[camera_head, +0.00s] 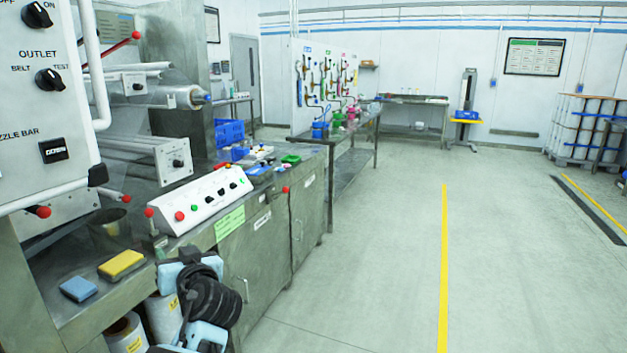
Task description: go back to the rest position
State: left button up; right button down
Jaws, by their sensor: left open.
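My left gripper (186,266) shows low in the head view, left of the middle, with black and light-blue parts of my arm around it. It is open, and I see nothing held in it. It is in front of the steel bench edge, to the right of a yellow sponge (121,264) and a blue sponge (79,289) that lie apart on the bench. The fingertips are small and partly hidden by my own wrist. My right gripper is not in view.
A sloped control box (200,199) with red buttons stands on the steel bench. A panel with knobs (42,110) rises at the left. White rolls (161,318) stand under the bench. The floor (360,270) to the right is clear, with a yellow line (444,260).

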pick_arm(q)
jog(key=s+d+f+m+g+h+p, duration=0.1)
jog(key=s+f+m+h, duration=0.15)
jog(key=s+f, duration=0.5)
jog(key=s+d+f+m+h, duration=0.1)
jog(key=s+f+m+h, duration=0.2)
jog(key=f, duration=0.8)
jog(key=s+d+f+m+g+h+p, duration=0.1)
jog(key=s+d+f+h, duration=0.1)
jog(key=s+f, duration=0.65)
jog(key=s+d+f+g+h+p, duration=0.1)
jog(key=s+f, duration=0.3)
jog(key=s, duration=1)
jog(key=s+d+f+g+h, duration=0.1)
jog(key=s+f+h, duration=0.3)
jog(key=s, duration=1.1)
jog(key=shift+s+d+f+m+g+p, duration=0.2)
jog(key=shift+d+f+m+g+p, duration=0.2)
jog(key=shift+d+f, duration=0.3)
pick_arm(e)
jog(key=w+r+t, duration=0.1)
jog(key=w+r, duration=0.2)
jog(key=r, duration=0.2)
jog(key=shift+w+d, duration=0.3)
pick_arm(q)
jog(key=shift+h, duration=0.25)
